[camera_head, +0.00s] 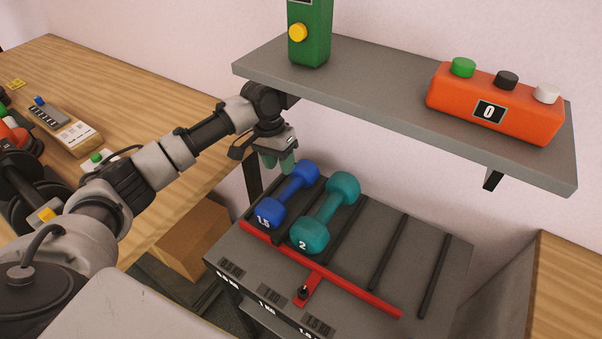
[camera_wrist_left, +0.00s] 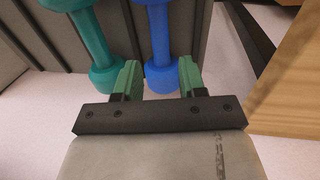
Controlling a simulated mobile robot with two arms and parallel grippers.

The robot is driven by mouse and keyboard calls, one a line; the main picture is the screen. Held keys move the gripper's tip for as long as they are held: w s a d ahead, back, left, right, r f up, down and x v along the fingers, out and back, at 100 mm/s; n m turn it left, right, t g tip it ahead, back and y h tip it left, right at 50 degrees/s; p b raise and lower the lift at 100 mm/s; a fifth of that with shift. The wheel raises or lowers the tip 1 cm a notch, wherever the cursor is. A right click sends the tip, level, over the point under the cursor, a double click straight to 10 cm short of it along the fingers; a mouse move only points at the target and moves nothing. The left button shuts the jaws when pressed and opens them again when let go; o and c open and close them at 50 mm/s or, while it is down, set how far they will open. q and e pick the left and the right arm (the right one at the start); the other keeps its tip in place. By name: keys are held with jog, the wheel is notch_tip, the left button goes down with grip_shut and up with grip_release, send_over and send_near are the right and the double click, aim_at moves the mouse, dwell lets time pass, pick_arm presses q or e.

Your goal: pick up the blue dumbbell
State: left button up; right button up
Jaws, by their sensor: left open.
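The blue dumbbell (camera_head: 288,195), marked 1.5, lies in a slot of the dark rack, with a teal dumbbell (camera_head: 327,213), marked 2, just to its right. My left gripper (camera_head: 279,166) is above and beside the far end of the blue dumbbell. In the left wrist view its green fingers (camera_wrist_left: 159,80) are open, one on each side of the near head of the blue dumbbell (camera_wrist_left: 162,45). I cannot tell whether they touch it. The teal dumbbell (camera_wrist_left: 94,45) stands close to the left finger there. My right gripper is not in view.
A grey shelf (camera_head: 400,103) hangs over the rack and holds a green box (camera_head: 310,40) and an orange button box (camera_head: 495,103). The rack (camera_head: 440,240) has free slots to the right. A red bar (camera_head: 345,285) crosses its front. A wooden table (camera_head: 120,85) stands left.

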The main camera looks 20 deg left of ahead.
aim_at(288, 188)
pick_arm(q)
jog(key=f, duration=0.2)
jog(key=d+f, duration=0.1)
jog(key=f, duration=0.1)
jog(key=shift+s, duration=0.3)
jog(key=shift+f, duration=0.35)
jog(key=f, duration=0.3)
jog(key=d+f, duration=0.1)
jog(key=f, duration=0.1)
jog(key=shift+w, duration=0.35)
jog(key=shift+d+f, duration=0.1)
jog(key=shift+f, duration=0.15)
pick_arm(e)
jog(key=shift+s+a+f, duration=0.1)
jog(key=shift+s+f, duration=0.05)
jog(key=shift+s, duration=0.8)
pick_arm(q)
jog(key=shift+c, duration=0.2)
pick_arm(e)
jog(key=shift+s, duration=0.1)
pick_arm(q)
grip_shut()
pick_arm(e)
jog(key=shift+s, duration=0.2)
